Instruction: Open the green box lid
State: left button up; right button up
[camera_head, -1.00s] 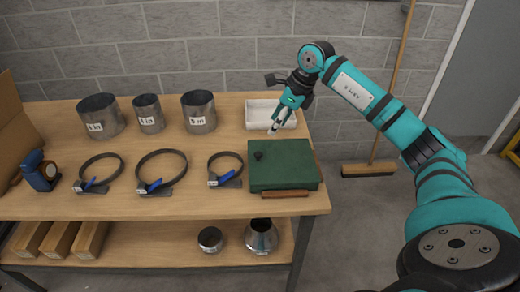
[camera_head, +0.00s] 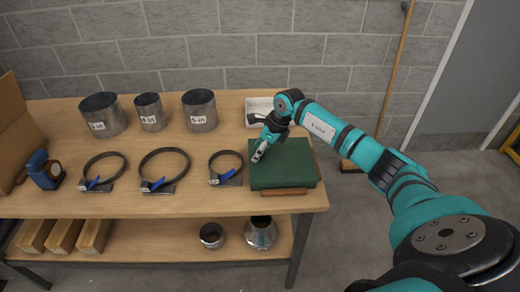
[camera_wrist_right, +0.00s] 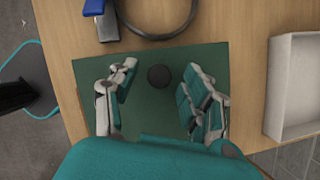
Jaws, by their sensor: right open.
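The green box (camera_head: 285,176) sits shut at the right end of the wooden table, with a brown strip along its front edge. Its green lid (camera_wrist_right: 155,112) fills the middle of the right wrist view, and a round black knob (camera_wrist_right: 159,76) stands on it. My right gripper (camera_head: 259,152) is above the lid's left part; in the wrist view the gripper (camera_wrist_right: 160,98) is open, its fingers on either side of the knob and apart from it. In the head view the gripper hides the knob. My left gripper is not in view.
A white tray (camera_head: 262,108) stands behind the box. Several metal duct cylinders (camera_head: 200,110) stand along the back. A lower shelf (camera_head: 160,240) holds more parts.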

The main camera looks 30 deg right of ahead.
jog(key=shift+c, duration=0.4)
grip_shut()
